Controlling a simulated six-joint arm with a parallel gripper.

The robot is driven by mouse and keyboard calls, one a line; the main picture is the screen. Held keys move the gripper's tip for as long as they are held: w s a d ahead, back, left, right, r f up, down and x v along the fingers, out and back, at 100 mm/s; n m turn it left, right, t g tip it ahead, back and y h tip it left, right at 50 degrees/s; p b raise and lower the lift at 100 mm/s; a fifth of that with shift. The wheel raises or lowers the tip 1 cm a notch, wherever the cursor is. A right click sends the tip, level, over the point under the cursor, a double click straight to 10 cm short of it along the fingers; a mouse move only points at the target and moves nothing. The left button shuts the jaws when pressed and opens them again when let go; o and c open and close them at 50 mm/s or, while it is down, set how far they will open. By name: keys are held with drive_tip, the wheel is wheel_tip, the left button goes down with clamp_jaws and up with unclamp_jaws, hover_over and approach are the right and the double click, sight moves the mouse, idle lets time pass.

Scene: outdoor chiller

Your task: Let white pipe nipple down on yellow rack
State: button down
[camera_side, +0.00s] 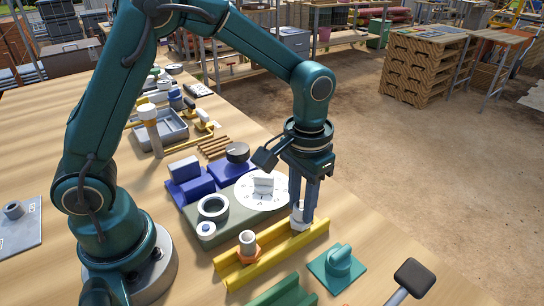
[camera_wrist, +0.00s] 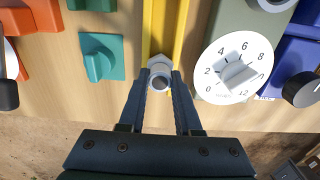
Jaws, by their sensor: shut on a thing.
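My gripper (camera_side: 301,220) points down at the far right end of the yellow rack (camera_side: 271,262) and is shut on the white pipe nipple (camera_side: 297,213). In the wrist view, my gripper (camera_wrist: 162,77) has one finger on each side of the white pipe nipple (camera_wrist: 159,79), whose round open end faces the camera. The nipple appears upright, over or in the channel of the yellow rack (camera_wrist: 164,28). I cannot tell whether it touches the rack. The fingers hide part of it in the side view.
Another pale pipe piece with an orange collar (camera_side: 248,245) stands on the rack's near part. A green block with a white dial (camera_side: 262,190) lies behind the rack. A teal knob plate (camera_side: 338,266) lies to the right. The table edge is close to my gripper.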

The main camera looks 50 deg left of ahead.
sight(301, 205)
drive_tip(key=shift+c, duration=0.2)
unclamp_jaws()
drive_tip(key=shift+f, duration=0.1)
drive_tip(key=shift+r, duration=3.55)
drive_tip(key=shift+r, duration=2.65)
